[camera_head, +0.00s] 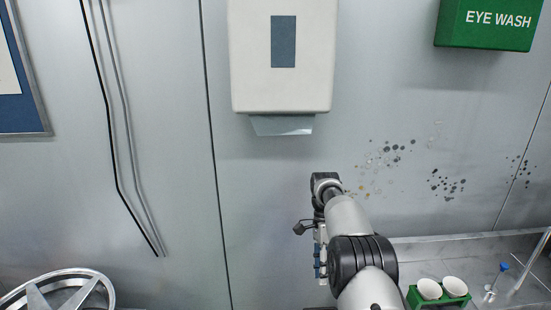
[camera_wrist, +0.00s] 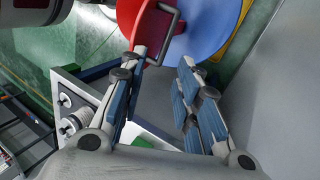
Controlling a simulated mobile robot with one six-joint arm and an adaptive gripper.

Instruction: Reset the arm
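My gripper (camera_wrist: 165,62) fills the lower middle of the wrist view. Its two blue-padded fingers stand apart, with nothing visible held between them. In the head view my arm reaches up towards the grey wall, and the gripper (camera_head: 319,255) shows partly at its left side, with its fingertips hard to make out. In the wrist view a red disc (camera_wrist: 145,22) and a larger blue disc (camera_wrist: 208,28) lie beyond the fingertips. A dark bent handle (camera_wrist: 177,22) crosses in front of them near the left fingertip; I cannot tell whether they touch.
A white dispenser (camera_head: 252,60) hangs on the wall above the arm. A green eye wash box (camera_head: 480,30) is at upper right. A counter (camera_head: 440,246) with a green rack (camera_head: 440,299) of white cups is at lower right. A spoked wheel (camera_head: 98,284) is at lower left.

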